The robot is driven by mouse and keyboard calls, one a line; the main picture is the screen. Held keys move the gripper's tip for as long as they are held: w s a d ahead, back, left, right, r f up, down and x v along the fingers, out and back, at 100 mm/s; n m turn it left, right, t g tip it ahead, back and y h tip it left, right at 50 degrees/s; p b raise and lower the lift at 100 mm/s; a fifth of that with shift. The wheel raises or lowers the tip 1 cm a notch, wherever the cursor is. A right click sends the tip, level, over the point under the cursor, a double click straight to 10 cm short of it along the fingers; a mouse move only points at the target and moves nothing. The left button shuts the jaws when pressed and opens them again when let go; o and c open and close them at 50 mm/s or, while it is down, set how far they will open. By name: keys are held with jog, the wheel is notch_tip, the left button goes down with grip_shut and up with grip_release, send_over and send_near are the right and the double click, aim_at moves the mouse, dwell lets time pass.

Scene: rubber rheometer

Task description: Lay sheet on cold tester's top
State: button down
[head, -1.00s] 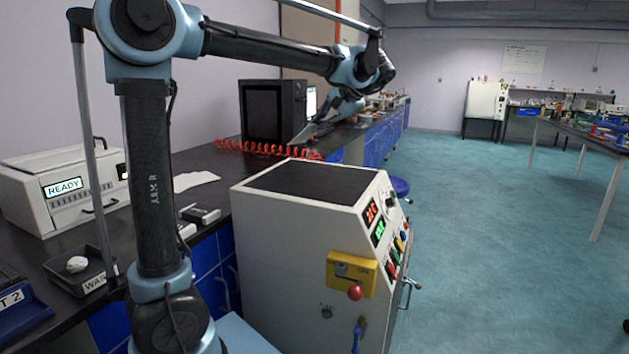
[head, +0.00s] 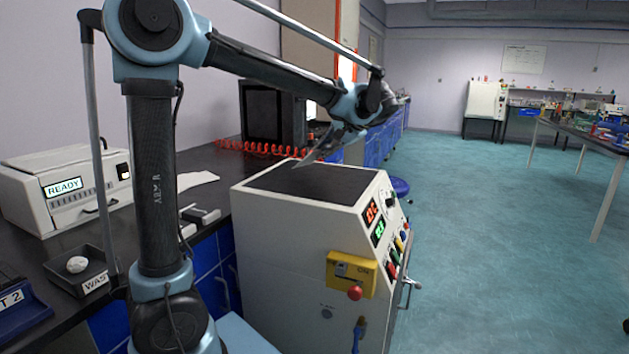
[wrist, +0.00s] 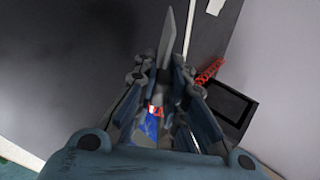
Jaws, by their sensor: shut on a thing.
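The tester is a white floor machine with a flat dark top (head: 305,184), a red and a green display and coloured buttons on its right side. Its top is bare. My gripper (head: 345,136) is above and behind the top's far right corner. It is shut on a thin grey sheet (head: 318,152), seen nearly edge-on and tilted, pointing down to the left over the top's far edge. I cannot tell the exact gap, but it looks apart. In the wrist view the sheet (wrist: 167,40) stands out between the fingers of my gripper (wrist: 163,78).
A white box reading READY (head: 65,190), a waste tray (head: 93,285) and white paper (head: 190,180) are on the bench at left. A black box (head: 272,112) and a red coiled hose (head: 262,150) are behind the tester. A yellow switch box (head: 350,273) juts from its front.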

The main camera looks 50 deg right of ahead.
jog(key=shift+f, duration=1.2)
jog(key=c, duration=1.8)
grip_release()
jog(key=v, duration=0.8)
jog(key=shift+r, duration=0.15)
